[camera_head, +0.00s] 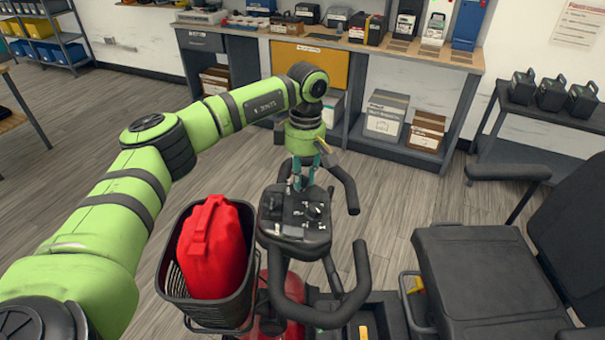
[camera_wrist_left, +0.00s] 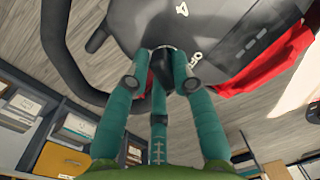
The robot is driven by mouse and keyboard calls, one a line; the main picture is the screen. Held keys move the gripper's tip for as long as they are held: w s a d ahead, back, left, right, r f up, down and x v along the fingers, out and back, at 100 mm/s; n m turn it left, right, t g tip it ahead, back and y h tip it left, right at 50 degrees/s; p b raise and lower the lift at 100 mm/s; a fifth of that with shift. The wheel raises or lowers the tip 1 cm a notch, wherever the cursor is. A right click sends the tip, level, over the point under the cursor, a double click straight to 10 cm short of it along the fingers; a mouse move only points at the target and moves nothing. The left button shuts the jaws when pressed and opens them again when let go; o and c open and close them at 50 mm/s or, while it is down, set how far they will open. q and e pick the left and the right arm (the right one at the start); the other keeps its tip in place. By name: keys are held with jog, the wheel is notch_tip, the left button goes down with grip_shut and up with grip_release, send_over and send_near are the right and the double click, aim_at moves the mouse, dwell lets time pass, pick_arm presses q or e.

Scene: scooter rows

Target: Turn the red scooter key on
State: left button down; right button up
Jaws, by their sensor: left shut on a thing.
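The scooter's dark control console (camera_head: 292,228) sits between black handlebars in the head view, with red bodywork (camera_head: 277,318) below. My left gripper (camera_head: 303,182) reaches down to the console's far part. In the left wrist view, the teal fingers (camera_wrist_left: 160,80) close around a small dark key (camera_wrist_left: 160,57) at the console (camera_wrist_left: 225,30). An OFF label (camera_wrist_left: 196,59) shows just right of the fingers. The fingers partly hide the key, so its turned position cannot be told. My right gripper is in neither view.
A black basket (camera_head: 176,290) holding a red can (camera_head: 212,250) stands left of the console. A dark seat (camera_head: 480,275) is at the right. A workbench (camera_head: 425,55) with boxes stands behind. Open wood floor lies between.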

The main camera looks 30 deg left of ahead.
pick_arm(q)
jog(key=c, duration=1)
grip_release()
jog(key=shift+c, duration=0.2)
jog(key=shift+r, duration=0.1)
notch_tip(320, 180, up, 12)
jog(key=w, duration=0.1)
